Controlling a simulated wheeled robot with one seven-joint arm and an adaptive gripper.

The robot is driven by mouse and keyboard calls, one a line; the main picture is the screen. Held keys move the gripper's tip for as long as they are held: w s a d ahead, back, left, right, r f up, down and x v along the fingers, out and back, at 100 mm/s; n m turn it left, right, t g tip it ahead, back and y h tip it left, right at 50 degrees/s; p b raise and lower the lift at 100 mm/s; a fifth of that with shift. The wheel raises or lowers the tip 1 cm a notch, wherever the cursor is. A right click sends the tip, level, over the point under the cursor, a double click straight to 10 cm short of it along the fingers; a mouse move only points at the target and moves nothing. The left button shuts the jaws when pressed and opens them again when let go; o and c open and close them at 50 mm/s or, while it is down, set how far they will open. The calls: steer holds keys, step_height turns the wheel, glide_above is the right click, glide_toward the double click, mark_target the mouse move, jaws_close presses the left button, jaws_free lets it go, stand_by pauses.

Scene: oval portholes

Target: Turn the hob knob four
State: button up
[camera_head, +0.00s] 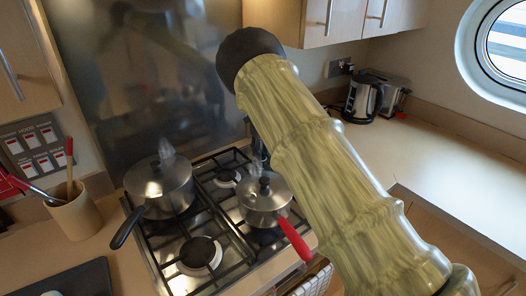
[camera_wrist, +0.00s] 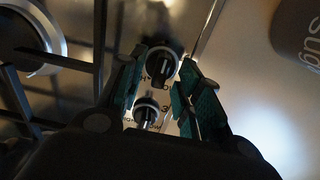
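Two dark round hob knobs with pale rims show in the wrist view, the farther one (camera_wrist: 161,64) and the nearer one (camera_wrist: 147,113). Small markings are beside them, too blurred to tell which is knob four. My gripper (camera_wrist: 163,60) is open, its two teal-padded fingers spread. The farther knob appears between the fingertips; contact cannot be told. The nearer knob appears lower down between the fingers. In the head view, my arm hides the knobs and most of the gripper. The black and steel hob (camera_head: 168,262) lies left of the arm.
A steel pot (camera_head: 160,188) and a smaller red-handled pan (camera_head: 262,203) stand on the hob, both steaming. A utensil pot (camera_head: 75,213) is at the left, a kettle (camera_head: 363,98) and toaster (camera_head: 391,92) at the back right. The right counter (camera_head: 450,160) is mostly clear.

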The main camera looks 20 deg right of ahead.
step_height(320, 180, up, 12)
steer(key=shift+d, duration=0.15)
stand_by(0.4)
